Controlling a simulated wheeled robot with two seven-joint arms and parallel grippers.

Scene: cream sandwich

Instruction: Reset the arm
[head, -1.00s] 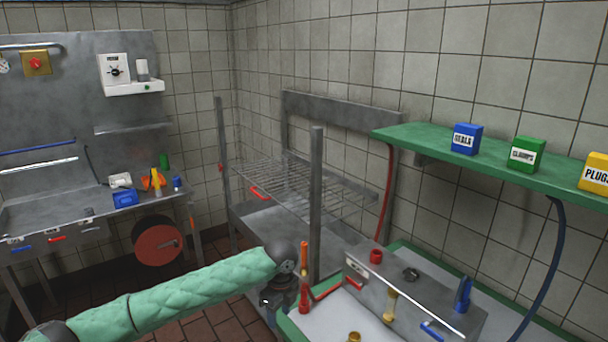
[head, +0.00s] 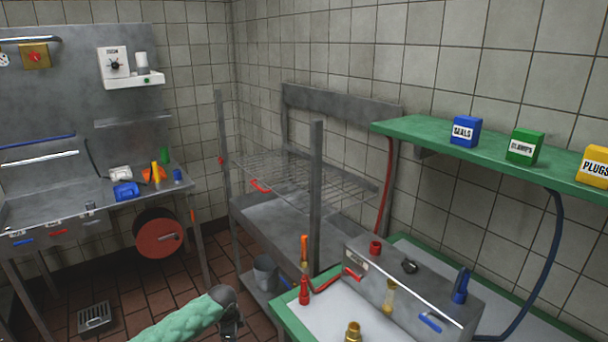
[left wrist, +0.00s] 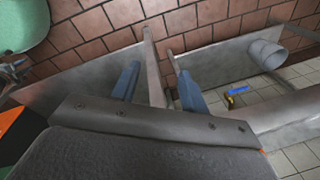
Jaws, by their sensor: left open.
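My left arm, in a padded green sleeve (head: 180,322), shows at the bottom of the head view. Its dark wrist end (head: 228,306) is low in front of the red-brown tiled floor, left of the green-edged bench. In the left wrist view my left gripper (left wrist: 158,86) has its two blue-grey fingers spread apart. Nothing is between them that I can make out as held. My right gripper is in neither view.
The green-edged bench (head: 290,318) with a metal box (head: 410,290) and brass and red fittings is at lower right. A wire rack (head: 300,180) stands behind it, with a grey bucket (head: 265,272) low down. A floor drain (head: 95,318) lies at left; open floor lies between.

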